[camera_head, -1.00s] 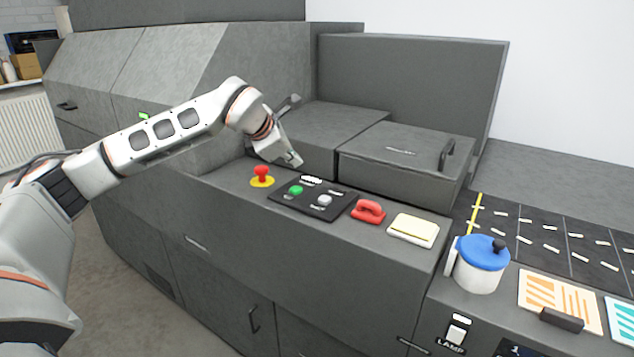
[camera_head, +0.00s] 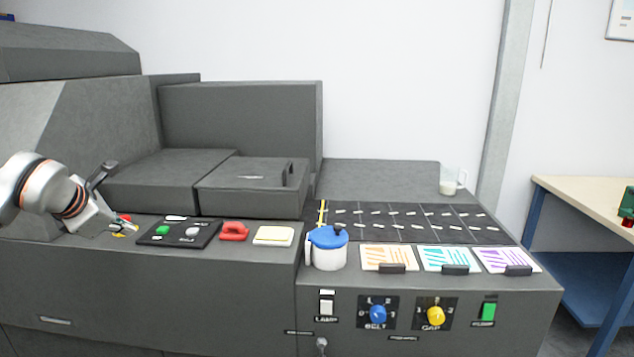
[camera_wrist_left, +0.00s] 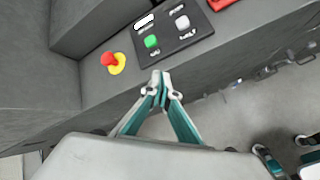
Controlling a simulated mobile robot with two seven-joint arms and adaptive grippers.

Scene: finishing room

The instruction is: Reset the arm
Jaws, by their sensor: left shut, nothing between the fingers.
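My left gripper (camera_head: 128,228) comes in from the left in the head view, over the front of the grey machine near the red emergency button (camera_head: 124,218), which it partly hides. In the left wrist view its fingertips (camera_wrist_left: 160,82) are together with nothing between them. There the red button on its yellow base (camera_wrist_left: 113,63) is up and left of the fingertips, apart from them. The black panel (camera_wrist_left: 180,35) with a green and a white button lies above the fingertips. My right gripper is in neither view.
Colour-striped cards (camera_head: 390,258) lie to the right. A workbench (camera_head: 585,195) stands at far right.

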